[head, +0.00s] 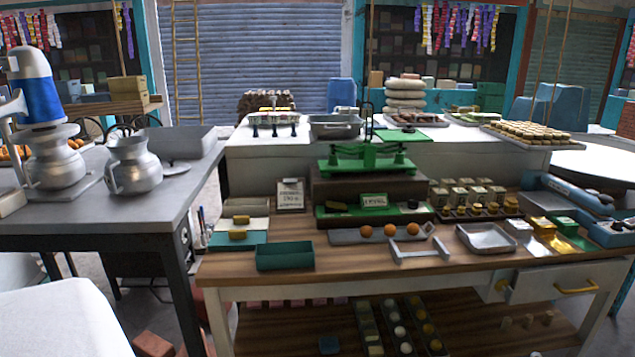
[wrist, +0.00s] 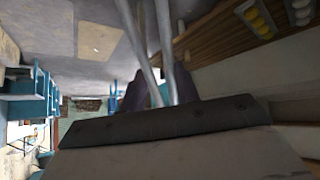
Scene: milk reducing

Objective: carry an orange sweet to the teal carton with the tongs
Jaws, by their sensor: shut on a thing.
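My gripper (wrist: 158,92) shows only in the wrist view, shut on the tongs (wrist: 150,45). The tongs' two grey metal arms rise from between the dark fingers and leave the top of the picture, so their tips are hidden. In the head view, orange sweets (head: 390,230) sit in a row on a grey tray (head: 343,237) at the middle of the wooden table. The open teal carton (head: 285,256) stands left of them near the table's front edge. No sweet shows at the tongs in the wrist view.
A green balance (head: 368,160) stands behind. A lower shelf (head: 290,330) holds rows of small pieces. Bare wood lies between the carton and the stand.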

